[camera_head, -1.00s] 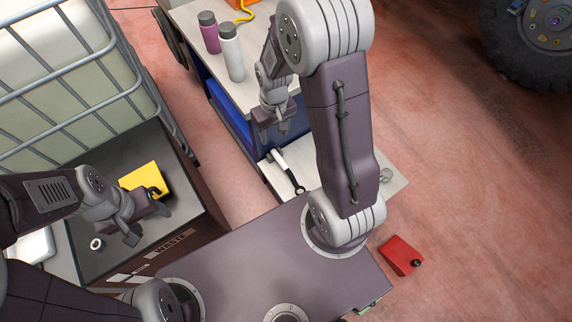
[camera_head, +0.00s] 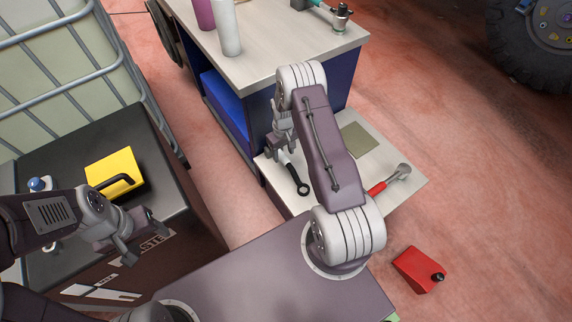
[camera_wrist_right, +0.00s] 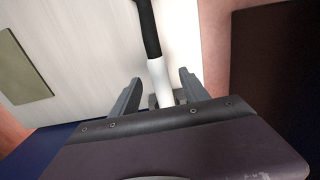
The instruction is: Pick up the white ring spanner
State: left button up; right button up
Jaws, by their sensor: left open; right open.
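The ring spanner has a white handle and a black shaft and ring end (camera_head: 302,187). It lies on the low pale shelf (camera_head: 290,202), its handle partly hidden by my right gripper (camera_head: 281,153). In the right wrist view, the white handle (camera_wrist_right: 160,82) runs between the two open fingers, with the black shaft beyond them. I cannot tell whether the fingers touch it. My left gripper (camera_head: 143,243) is open and empty by the front edge of the dark waste bin top.
A red-handled tool (camera_head: 388,180) and a flat olive pad (camera_head: 360,139) are on the same shelf, right of my right arm. The blue-sided workbench (camera_head: 286,52) stands behind. A red box (camera_head: 418,268) sits on the floor. A yellow item (camera_head: 112,170) lies on the waste bin.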

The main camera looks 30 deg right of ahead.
aim_at(284, 157)
notch_tip(284, 157, down, 5)
jog(key=shift+s+b, duration=0.15)
jog(key=shift+b, duration=0.7)
jog(key=shift+r, duration=0.1)
jog(key=shift+c, duration=1.2)
grip_shut()
